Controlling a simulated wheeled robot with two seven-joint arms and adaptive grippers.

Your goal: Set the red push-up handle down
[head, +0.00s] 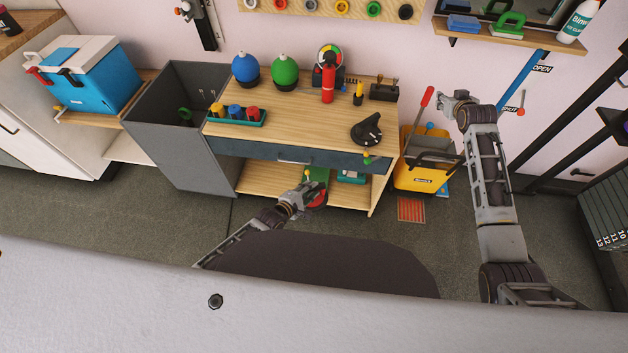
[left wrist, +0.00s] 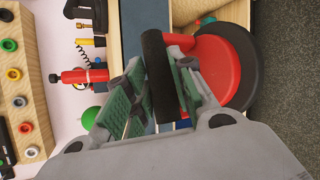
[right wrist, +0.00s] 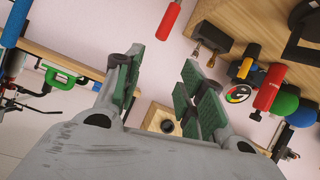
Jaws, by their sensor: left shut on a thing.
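My left gripper (head: 308,192) is shut on the black grip of the red push-up handle (left wrist: 219,72). In the left wrist view, the dark grip lies between the green finger pads (left wrist: 162,95), with the round red foot and its black base to the right. In the head view, only a small red part of the handle (head: 319,200) shows beside the gripper, in front of the bench's lower shelf. I cannot tell whether it touches anything. My right gripper (head: 452,101) is raised at the right, open and empty; its spread fingers show in the right wrist view (right wrist: 155,90).
The workbench (head: 262,140) carries blue and green balls, a red extinguisher-like bottle (head: 328,82) and a black dial-like item (head: 367,130). Its lower shelf (head: 262,184) holds a teal box (head: 351,177). A yellow bucket (head: 418,172) stands to the right. Floor in front is open.

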